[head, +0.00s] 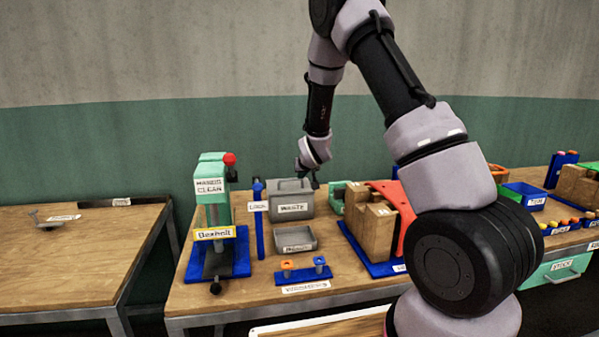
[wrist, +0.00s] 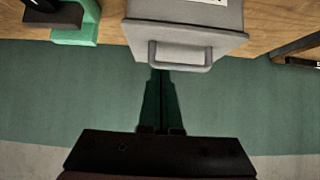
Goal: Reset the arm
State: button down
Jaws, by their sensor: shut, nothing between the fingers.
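My arm reaches up from the right in the head view and bends down over the back of the workbench. My gripper (head: 314,183) hangs just behind and right of the grey waste box (head: 291,198). In the wrist view my gripper (wrist: 160,75) is shut and empty, with its tips near the handle of the waste box (wrist: 185,30). I cannot tell whether the tips touch the handle.
A green press (head: 213,200) with a red knob stands left of the box. A grey tray (head: 295,239) and a blue stand (head: 303,276) sit in front. Wooden blocks (head: 371,226) on a blue base stand to the right. A second table (head: 70,265) is at left, mostly clear.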

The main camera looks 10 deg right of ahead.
jog(key=s+f, duration=0.2)
jog(key=s, duration=0.2)
jog(key=s+d+r+m+g+y, duration=0.1)
jog(key=s+d+r+m, duration=0.1)
jog(key=s+r, duration=0.7)
jog(key=s+d+r+m+g, duration=0.15)
jog(key=s+r, duration=0.35)
jog(key=r, duration=0.7)
jog(key=s+r, duration=0.4)
jog(key=s, duration=0.8)
jog(key=s+r+y, duration=0.1)
jog(key=s+r, duration=0.3)
jog(key=s, duration=0.8)
jog(key=shift+d+m+g, duration=0.25)
jog(key=shift+m+g, duration=0.1)
jog(key=shift+r, duration=0.1)
